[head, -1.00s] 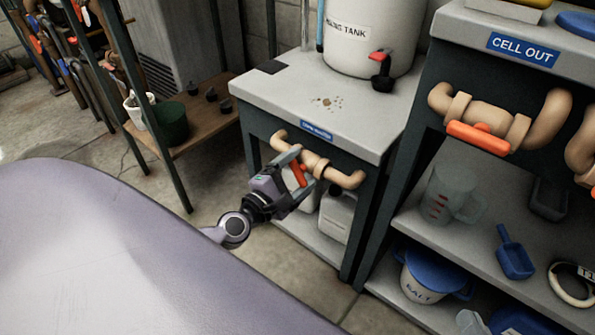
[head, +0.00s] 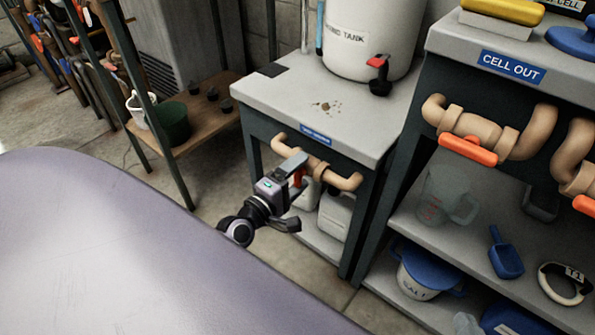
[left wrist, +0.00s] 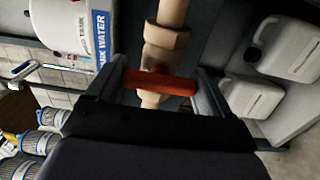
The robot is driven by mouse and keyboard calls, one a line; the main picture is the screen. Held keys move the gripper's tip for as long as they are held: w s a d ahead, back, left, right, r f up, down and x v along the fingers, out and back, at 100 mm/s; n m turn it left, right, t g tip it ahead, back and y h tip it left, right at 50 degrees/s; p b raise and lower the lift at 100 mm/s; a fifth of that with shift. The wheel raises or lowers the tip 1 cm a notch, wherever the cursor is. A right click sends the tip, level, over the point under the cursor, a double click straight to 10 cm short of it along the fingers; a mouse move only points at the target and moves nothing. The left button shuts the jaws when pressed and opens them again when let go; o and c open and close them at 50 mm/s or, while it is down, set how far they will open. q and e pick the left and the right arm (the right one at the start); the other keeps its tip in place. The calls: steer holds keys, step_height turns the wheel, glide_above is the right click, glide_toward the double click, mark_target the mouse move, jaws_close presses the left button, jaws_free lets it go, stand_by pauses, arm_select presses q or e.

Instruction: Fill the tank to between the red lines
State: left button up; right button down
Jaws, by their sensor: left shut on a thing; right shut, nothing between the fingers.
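The white tank (head: 362,60), partly cut off at the top, stands on the grey bench (head: 300,92). Its label ends in "TANK". No red lines show on the visible part. A tan pipe (head: 341,181) with a red valve handle (head: 297,179) is on the bench front, below a blue label (head: 316,134). My left gripper (head: 298,192) is at this handle. In the left wrist view, its fingers (left wrist: 160,88) are on either side of the red handle (left wrist: 160,81). My right gripper is not in view.
A tap with a red lever (head: 378,66) is at the tank's foot. Jugs (head: 335,215) stand under the bench. The right bench, marked CELL OUT (head: 513,66), has another red-handled pipe (head: 468,149), a clear jug (head: 440,198) and a blue scoop (head: 505,255).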

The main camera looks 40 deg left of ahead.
mark_target(295, 177)
arm_select(q)
steer(key=shift+m, duration=0.3)
arm_select(e)
steer(key=shift+s+d, duration=0.1)
steer(key=shift+d, duration=0.05)
arm_select(q)
steer(key=o, duration=0.9)
steer(key=shift+o, duration=0.2)
steer(key=shift+s, duration=0.1)
steer(key=shift+s, duration=0.35)
steer(key=s, duration=0.1)
steer(key=s+p, duration=0.1)
steer(key=s, duration=0.3)
steer(key=shift+s+a, duration=0.2)
steer(key=shift+a, duration=0.05)
steer(key=shift+s, duration=0.45)
arm_select(e)
steer(key=shift+s+d+r+h, duration=0.1)
steer(key=shift+d+r+h, duration=0.15)
steer(key=shift+d+h, duration=0.2)
